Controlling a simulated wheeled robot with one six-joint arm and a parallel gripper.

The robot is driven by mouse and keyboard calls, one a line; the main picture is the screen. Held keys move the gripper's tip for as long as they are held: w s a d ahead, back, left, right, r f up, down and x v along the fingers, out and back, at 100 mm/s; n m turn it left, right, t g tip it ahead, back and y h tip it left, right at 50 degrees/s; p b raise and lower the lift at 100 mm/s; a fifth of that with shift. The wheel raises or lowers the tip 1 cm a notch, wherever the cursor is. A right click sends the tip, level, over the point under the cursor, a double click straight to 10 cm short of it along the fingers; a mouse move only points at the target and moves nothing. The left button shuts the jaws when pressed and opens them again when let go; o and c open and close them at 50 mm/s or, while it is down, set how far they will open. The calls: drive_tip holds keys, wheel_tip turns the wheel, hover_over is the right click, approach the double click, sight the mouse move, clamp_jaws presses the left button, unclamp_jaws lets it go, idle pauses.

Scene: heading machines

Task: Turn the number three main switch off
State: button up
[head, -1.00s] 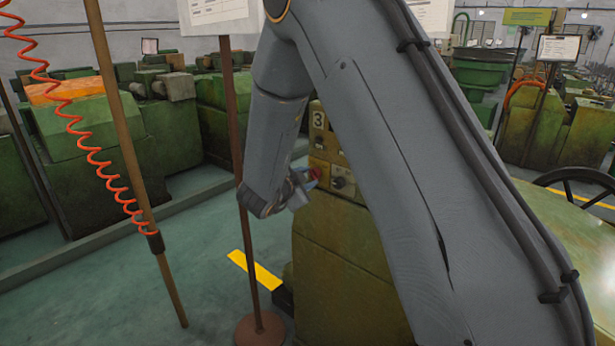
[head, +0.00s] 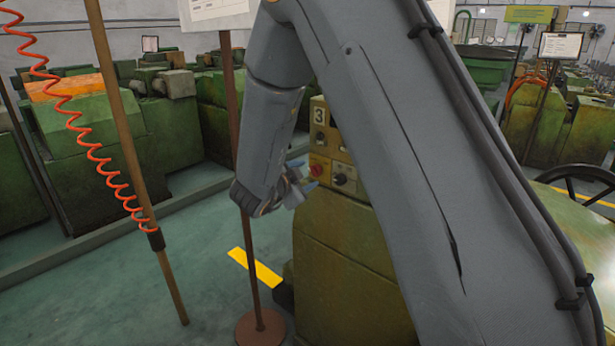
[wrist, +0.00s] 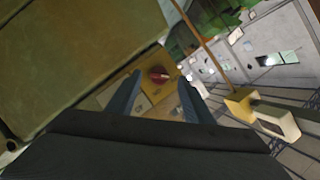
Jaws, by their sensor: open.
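The control panel (head: 319,140) marked with a 3 stands on the green machine, partly hidden on its right by my arm. My gripper (head: 304,175) is open and empty, just left of the red switch, pointing at the panel. In the wrist view the red switch (wrist: 158,75) shows between and beyond the two blue-grey fingers (wrist: 159,84), apart from them. The switch's handle position is too small to tell.
A brown post (head: 238,170) on a round base stands close beside my wrist in the head view. A second pole (head: 125,130) with a red coiled hose stands further left. Green floor is open around the yellow stripe (head: 255,269).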

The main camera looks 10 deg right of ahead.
drive_tip(key=shift+b+v, duration=0.6)
drive_tip(key=shift+v, duration=2.15)
